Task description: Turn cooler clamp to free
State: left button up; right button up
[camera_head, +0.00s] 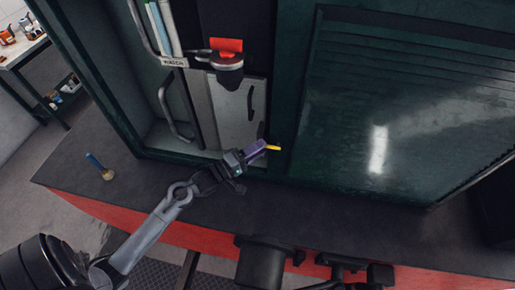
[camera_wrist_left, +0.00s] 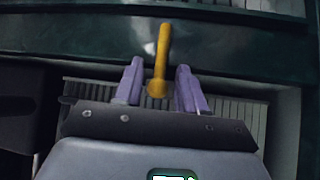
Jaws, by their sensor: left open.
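A yellow lever, which looks like the cooler clamp, shows in the left wrist view (camera_wrist_left: 163,48) as a short bar with a rounded near end. In the head view only its yellow tip (camera_head: 274,148) shows, at the lower edge of the dark green frame. My left gripper (camera_head: 259,148) is open there, its purple fingers pointing at the lever. In the left wrist view its two fingertips (camera_wrist_left: 160,74) stand apart on either side of the lever's near end. I cannot tell whether either finger touches it. My right gripper is not in view.
The recess above holds grey panels (camera_head: 236,108), curved pipes and a red-topped fitting (camera_head: 227,48). A large dark green panel (camera_head: 400,100) stands to the right. A table with bottles is far left.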

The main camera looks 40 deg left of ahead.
pick_arm(q)
grip_shut()
dwell(0.4)
jog(key=r+m+g+p, duration=0.1)
jog(key=p, duration=0.3)
jog(key=r+m+g+y+p, duration=0.1)
jog(key=p, duration=0.3)
jog(key=r+m+g+p, duration=0.1)
jog(key=p, duration=0.4)
jog(key=shift+w+d+r+m+g, duration=0.2)
jog(key=shift+d+r+m+g, duration=0.1)
jog(key=shift+d+m+y+p, duration=0.1)
jog(key=shift+m+y+p, duration=0.2)
jog(key=shift+y+p, duration=0.1)
jog(key=shift+w+r+g, duration=0.1)
jog(key=shift+g, duration=0.3)
jog(key=shift+d, duration=0.1)
grip_release()
